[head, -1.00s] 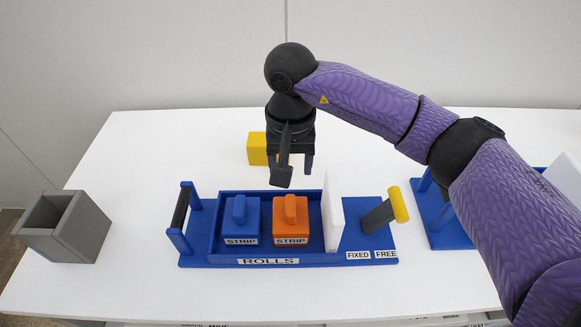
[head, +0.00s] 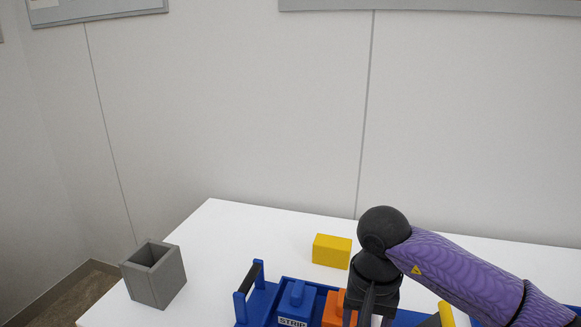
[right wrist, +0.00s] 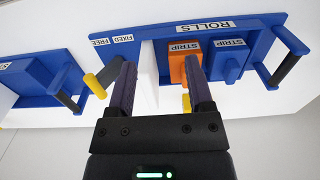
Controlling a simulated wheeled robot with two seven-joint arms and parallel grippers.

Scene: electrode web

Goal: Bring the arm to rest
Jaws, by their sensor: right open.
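My right gripper (head: 370,312) hangs at the lower right of the head view, above the table near the blue rolls tray. In the right wrist view its two fingers (right wrist: 160,85) are apart with nothing held between them. The tray (right wrist: 225,32) holds an orange STRIP block (right wrist: 178,68) and a blue STRIP block (right wrist: 228,62). In the head view the blue block (head: 296,300) shows, and the gripper partly hides the orange block (head: 334,308). My left gripper is in neither view.
A yellow block (head: 332,250) sits behind the tray, clear of the gripper. An open grey box (head: 155,275) stands at the left. A yellow-ended lever (right wrist: 93,85) and another blue stand (right wrist: 45,75) are beside the tray. Back-left tabletop is bare.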

